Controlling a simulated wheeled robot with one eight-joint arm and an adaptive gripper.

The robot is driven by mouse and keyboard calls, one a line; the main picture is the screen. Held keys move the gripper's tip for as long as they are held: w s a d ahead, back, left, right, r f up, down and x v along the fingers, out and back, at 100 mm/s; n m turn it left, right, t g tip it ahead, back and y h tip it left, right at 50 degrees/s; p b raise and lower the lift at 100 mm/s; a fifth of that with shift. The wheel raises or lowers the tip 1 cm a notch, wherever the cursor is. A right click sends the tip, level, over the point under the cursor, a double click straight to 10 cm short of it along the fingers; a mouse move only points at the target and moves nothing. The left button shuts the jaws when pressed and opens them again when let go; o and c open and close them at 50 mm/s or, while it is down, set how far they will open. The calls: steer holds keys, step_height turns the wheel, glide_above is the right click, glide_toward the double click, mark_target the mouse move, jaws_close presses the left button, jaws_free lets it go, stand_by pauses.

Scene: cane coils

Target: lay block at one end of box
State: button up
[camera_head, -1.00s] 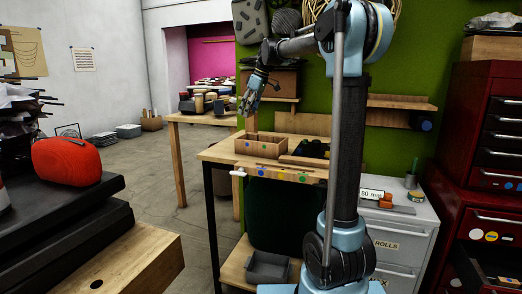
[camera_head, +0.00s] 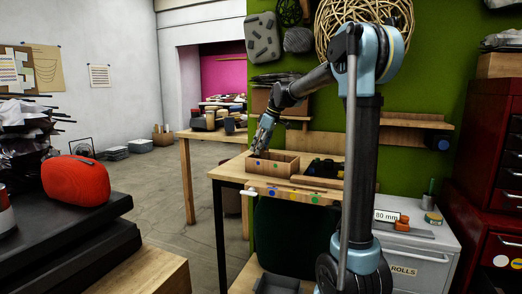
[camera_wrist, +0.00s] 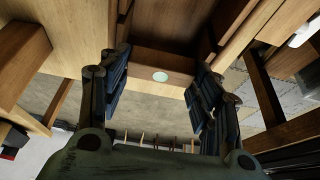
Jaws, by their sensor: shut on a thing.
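The block is too small to make out in the head view. I cannot tell whether it touches the box floor.
Dark items (camera_head: 325,168) lie on the bench just right of the box. A wooden shelf (camera_head: 415,120) sticks out from the green wall at the right. Another table (camera_head: 196,134) with jars stands behind at left. Open floor (camera_head: 165,185) lies left of the bench.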

steer(key=shift+f, duration=0.35)
steer(key=shift+f, duration=0.6)
steer(key=o, duration=0.8)
steer(key=shift+r, duration=0.1)
steer(key=v, duration=1.3)
steer(key=shift+w+a+r, duration=0.1)
steer(key=shift+a, duration=0.05)
